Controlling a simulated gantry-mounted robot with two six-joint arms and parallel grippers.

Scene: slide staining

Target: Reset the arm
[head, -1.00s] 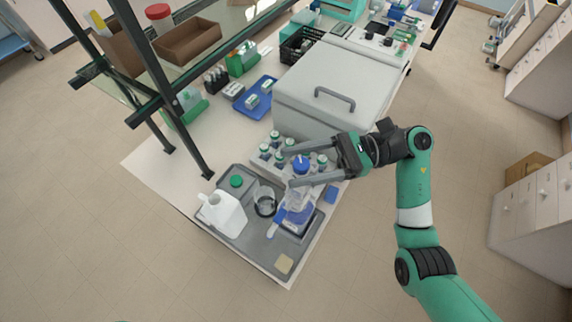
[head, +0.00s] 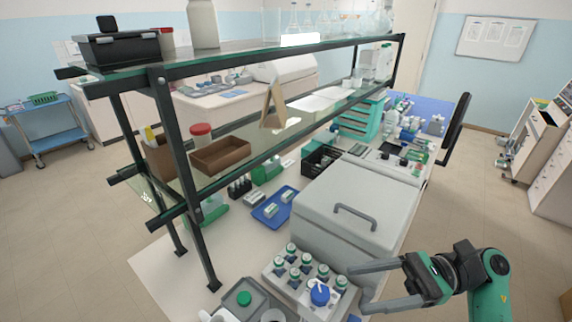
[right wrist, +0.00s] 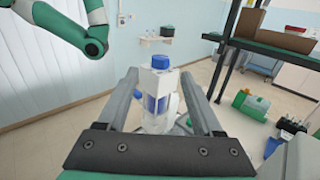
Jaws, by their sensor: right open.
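My right gripper (head: 358,289) is at the lower right of the head view, with its two fingers apart and nothing between them. Its fingertips point left, just to the right of a clear bottle with a blue cap (head: 320,293). In the right wrist view the bottle (right wrist: 160,98) stands upright ahead of my open fingers (right wrist: 159,77), centred between them in the picture. My left gripper is in neither view.
A grey lidded machine (head: 352,212) stands behind the right gripper. Green-capped vials in a rack (head: 270,275) and a grey tray (head: 262,295) lie left of the bottle. A black-framed glass shelf (head: 205,235) rises at left. Open floor (head: 480,200) lies to the right.

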